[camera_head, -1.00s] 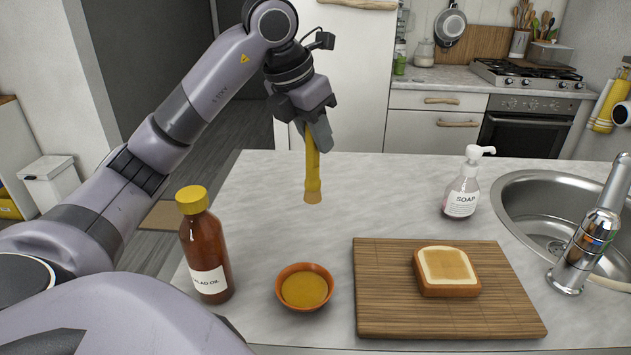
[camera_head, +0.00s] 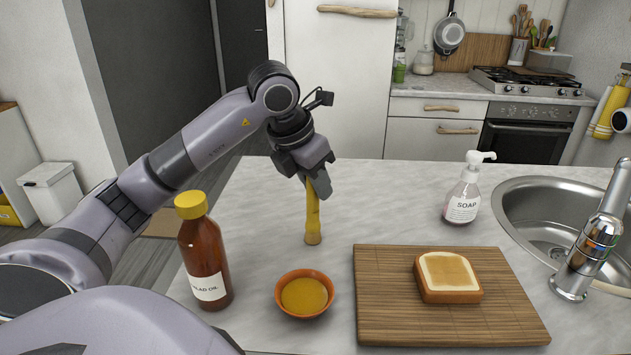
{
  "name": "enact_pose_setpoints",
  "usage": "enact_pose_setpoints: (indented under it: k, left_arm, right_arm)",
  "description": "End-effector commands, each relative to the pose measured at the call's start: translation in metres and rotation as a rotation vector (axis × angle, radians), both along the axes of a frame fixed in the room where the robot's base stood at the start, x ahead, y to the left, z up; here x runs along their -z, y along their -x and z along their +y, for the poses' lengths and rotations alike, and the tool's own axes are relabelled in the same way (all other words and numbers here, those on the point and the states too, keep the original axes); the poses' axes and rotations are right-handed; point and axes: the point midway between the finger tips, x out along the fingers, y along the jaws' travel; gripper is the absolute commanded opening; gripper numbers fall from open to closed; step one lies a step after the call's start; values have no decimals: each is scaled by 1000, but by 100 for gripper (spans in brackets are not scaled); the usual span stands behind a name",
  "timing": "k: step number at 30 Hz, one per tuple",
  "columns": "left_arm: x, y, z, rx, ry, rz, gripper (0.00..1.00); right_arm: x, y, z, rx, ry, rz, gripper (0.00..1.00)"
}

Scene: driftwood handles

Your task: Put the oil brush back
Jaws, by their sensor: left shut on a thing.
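The oil brush (camera_head: 313,218) has a yellow handle and a paler lower end. My left gripper (camera_head: 315,187) is shut on its upper part and holds it nearly upright, lower end down. The brush's lower end shows just behind the orange bowl, close to the counter; I cannot tell if it touches. The orange bowl (camera_head: 282,303) holds yellow oil and stands at the front of the counter. A brown salad oil bottle (camera_head: 206,254) with a yellow cap stands left of the bowl. My right gripper is not in view.
A bamboo board (camera_head: 390,322) with a slice of toast (camera_head: 448,277) lies right of the bowl. A soap bottle (camera_head: 462,195) stands behind it, with the sink (camera_head: 520,205) and faucet (camera_head: 590,245) at right.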

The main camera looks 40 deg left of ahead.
Motion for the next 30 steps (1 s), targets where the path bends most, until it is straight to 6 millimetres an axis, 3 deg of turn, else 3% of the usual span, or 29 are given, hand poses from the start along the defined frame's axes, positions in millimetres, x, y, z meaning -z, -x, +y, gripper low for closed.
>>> enact_pose_setpoints:
  k: [4,5,6,7,19,30]
  left_arm:
    - [3,0,0,-1,-1,0,0]
    - [3,0,0,-1,-1,0,31]
    - [2,0,0,-1,0,0,44]
    - [2,0,0,-1,0,1,50]
    - [-4,1,0,-1,0,-1,50]
    - [-72,29,3,-2,-1,-6,50]
  right_arm:
    - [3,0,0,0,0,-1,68]
    - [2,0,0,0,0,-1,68]
    - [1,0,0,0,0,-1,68]
    - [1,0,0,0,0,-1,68]
    - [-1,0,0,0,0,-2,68]
    - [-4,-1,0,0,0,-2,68]
